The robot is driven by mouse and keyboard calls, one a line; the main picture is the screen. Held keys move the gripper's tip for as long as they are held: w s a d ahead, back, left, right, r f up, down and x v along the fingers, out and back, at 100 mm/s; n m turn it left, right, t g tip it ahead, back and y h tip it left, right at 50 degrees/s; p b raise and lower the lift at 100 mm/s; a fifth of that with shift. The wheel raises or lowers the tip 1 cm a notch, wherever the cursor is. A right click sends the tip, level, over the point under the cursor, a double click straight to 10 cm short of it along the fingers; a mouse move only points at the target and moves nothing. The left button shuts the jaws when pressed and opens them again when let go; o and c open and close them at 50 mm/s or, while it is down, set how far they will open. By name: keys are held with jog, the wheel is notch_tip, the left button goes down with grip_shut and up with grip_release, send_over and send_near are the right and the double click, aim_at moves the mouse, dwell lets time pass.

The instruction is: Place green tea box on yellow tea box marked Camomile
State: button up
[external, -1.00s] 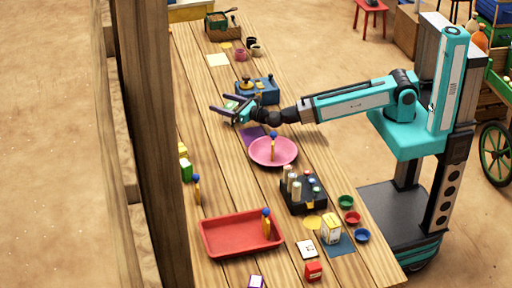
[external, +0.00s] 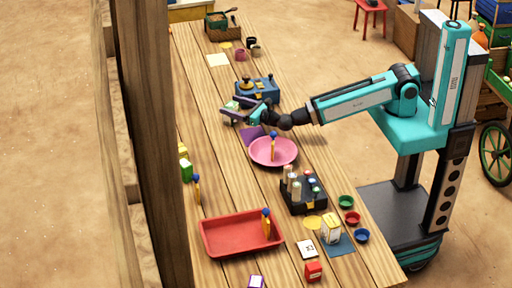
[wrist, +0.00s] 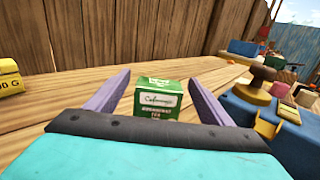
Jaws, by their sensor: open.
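A green tea box (wrist: 158,103) with a white label stands upright between the fingers of my gripper (wrist: 158,95) in the wrist view. My gripper is open, with a finger on each side of the box and gaps showing. The external view shows my gripper (external: 240,111) low over the table beside the blue scale; the box there is partly hidden by the fingers. A yellow box (wrist: 9,77) is at the left edge of the wrist view, cut off. A yellow and white box (external: 332,229) stands at the near right in the external view. I cannot read "Camomile" on either.
A blue scale (external: 256,88) stands close to my gripper, and shows at right in the wrist view (wrist: 265,115). A pink plate (external: 285,159) holds an upright figure. A black rack (external: 302,207) and red tray (external: 215,238) are nearer. Another green box (external: 186,172) is by the post.

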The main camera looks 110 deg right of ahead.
jog(key=shift+r+p+v, duration=0.2)
jog(key=shift+p+v, duration=1.9)
jog(key=shift+p, duration=1.5)
jog(key=p+v, duration=0.2)
jog(key=p, duration=0.1)
jog(key=shift+s+a, duration=0.15)
jog(key=shift+s, duration=0.05)
jog(key=shift+s+a+f, duration=0.1)
jog(key=shift+o, duration=0.4)
jog(key=shift+s+a+f+p, duration=0.45)
jog(key=shift+s+a+f, duration=0.25)
jog(key=shift+w, duration=0.1)
